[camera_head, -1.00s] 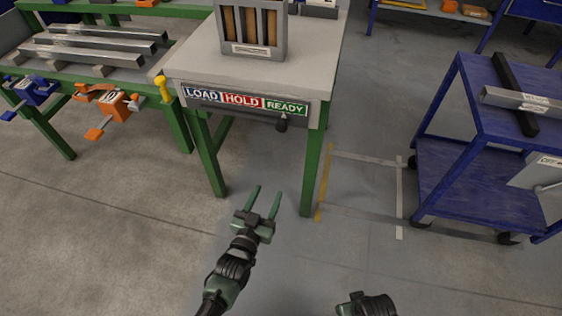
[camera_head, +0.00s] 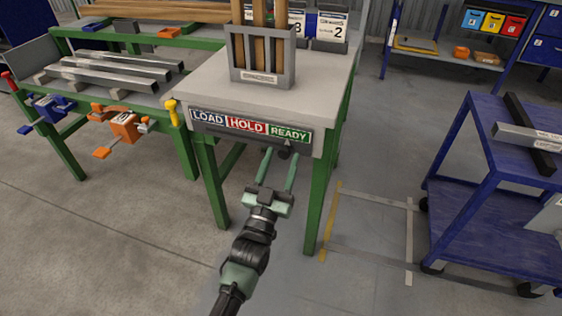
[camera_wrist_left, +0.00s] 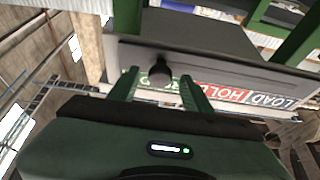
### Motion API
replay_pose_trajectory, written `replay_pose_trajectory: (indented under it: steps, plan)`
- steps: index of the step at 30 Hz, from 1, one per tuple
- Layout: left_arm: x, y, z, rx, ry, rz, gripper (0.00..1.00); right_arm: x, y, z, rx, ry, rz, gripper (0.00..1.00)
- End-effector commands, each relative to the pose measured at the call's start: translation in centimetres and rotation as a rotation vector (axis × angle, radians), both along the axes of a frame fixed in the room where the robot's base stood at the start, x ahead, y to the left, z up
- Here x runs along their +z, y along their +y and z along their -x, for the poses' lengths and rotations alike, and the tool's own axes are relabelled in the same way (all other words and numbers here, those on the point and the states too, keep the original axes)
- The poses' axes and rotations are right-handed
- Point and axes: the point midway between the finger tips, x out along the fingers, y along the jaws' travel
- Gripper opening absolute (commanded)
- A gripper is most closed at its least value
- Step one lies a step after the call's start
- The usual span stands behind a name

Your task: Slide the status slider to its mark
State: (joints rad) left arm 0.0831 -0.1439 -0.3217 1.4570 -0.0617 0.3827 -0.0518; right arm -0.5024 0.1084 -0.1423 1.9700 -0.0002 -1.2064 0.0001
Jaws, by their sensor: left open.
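The status slider's black knob (camera_head: 284,152) hangs at the right end of a dark rail below the green READY field of the label strip (camera_head: 249,126). The strip reads LOAD, HOLD, READY from left to right. My left gripper (camera_head: 280,160) is open just below the strip, with one green finger on each side of the knob in the picture. In the left wrist view the knob (camera_wrist_left: 160,71) shows between and just beyond the fingertips. I cannot tell whether the fingers touch it. My right gripper is out of view.
The strip is on the front edge of a grey-topped table (camera_head: 205,88) with green legs. A rack (camera_head: 262,68) of wooden pieces stands on it. A blue cart (camera_head: 490,215) stands to the right. Orange and blue clamps sit on the bench at left.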

Motion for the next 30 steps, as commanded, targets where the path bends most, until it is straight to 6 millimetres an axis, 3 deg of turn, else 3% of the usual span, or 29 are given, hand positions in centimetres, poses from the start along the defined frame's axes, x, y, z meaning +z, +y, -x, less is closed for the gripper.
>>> replay_pose_trajectory:
  steps: [7,12,13,30]
  plan:
    - [0.01,-0.03,-0.09,0.000,0.001,0.000,0.49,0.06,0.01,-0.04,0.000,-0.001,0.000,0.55]
    - [0.00,-0.02,-0.07,0.000,0.001,0.000,0.02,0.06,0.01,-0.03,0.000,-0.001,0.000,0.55]
    - [0.00,-0.03,-0.07,0.000,0.001,0.000,0.00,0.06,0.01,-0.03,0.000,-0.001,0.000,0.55]
    - [-0.02,-0.03,-0.06,0.000,0.001,0.000,0.00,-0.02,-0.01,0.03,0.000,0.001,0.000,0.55]
